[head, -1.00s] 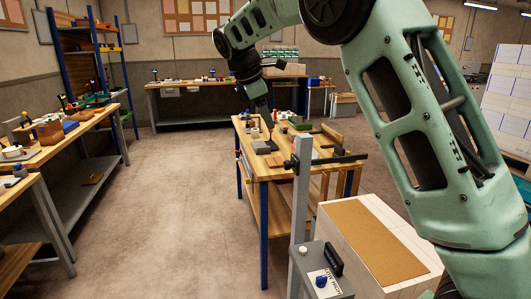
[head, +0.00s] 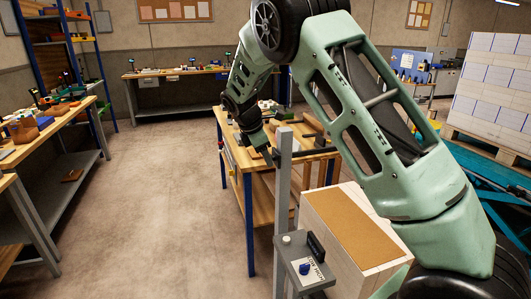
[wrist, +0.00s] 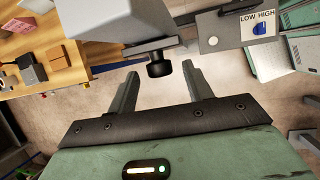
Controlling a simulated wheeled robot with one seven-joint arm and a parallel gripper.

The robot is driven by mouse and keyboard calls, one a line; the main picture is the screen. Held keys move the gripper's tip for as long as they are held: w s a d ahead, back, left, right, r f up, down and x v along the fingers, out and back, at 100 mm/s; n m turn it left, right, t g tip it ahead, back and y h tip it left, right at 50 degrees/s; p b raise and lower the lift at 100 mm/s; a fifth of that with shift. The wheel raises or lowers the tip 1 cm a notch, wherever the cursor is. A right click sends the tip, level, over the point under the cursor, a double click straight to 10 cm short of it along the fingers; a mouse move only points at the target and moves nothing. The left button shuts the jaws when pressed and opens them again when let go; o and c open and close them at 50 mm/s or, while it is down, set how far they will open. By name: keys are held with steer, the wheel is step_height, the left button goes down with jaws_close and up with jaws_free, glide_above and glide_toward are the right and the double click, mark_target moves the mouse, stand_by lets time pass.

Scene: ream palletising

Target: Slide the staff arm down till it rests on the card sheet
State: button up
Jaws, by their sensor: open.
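The staff is an upright grey post (head: 284,190). Its dark arm (head: 312,152) sticks out to the right near the top, above the stack. The card sheet (head: 350,230) is a flat brown sheet on top of a pale block stack, and a clear gap shows between it and the arm. My gripper (head: 270,153) is beside the post, its tips partly hidden. In the wrist view my gripper (wrist: 160,76) is open, with a black knob (wrist: 158,68) showing between the fingertips. I see no finger touching the knob. The post's grey body (wrist: 115,22) is close by.
A grey control box (head: 305,268) with a blue knob and a LOW HIGH label is on the post's lower part. A wooden workbench (head: 262,190) stands behind the post. A tall white stack (head: 490,90) is at right. The floor (head: 160,190) at left is clear.

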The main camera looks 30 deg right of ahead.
steer(key=shift+d+f, duration=0.2)
steer(key=shift+f, duration=0.15)
jaws_close()
step_height(320, 180, down, 28)
steer(key=b, duration=1.2)
steer(key=shift+a+f, duration=0.1)
jaws_free()
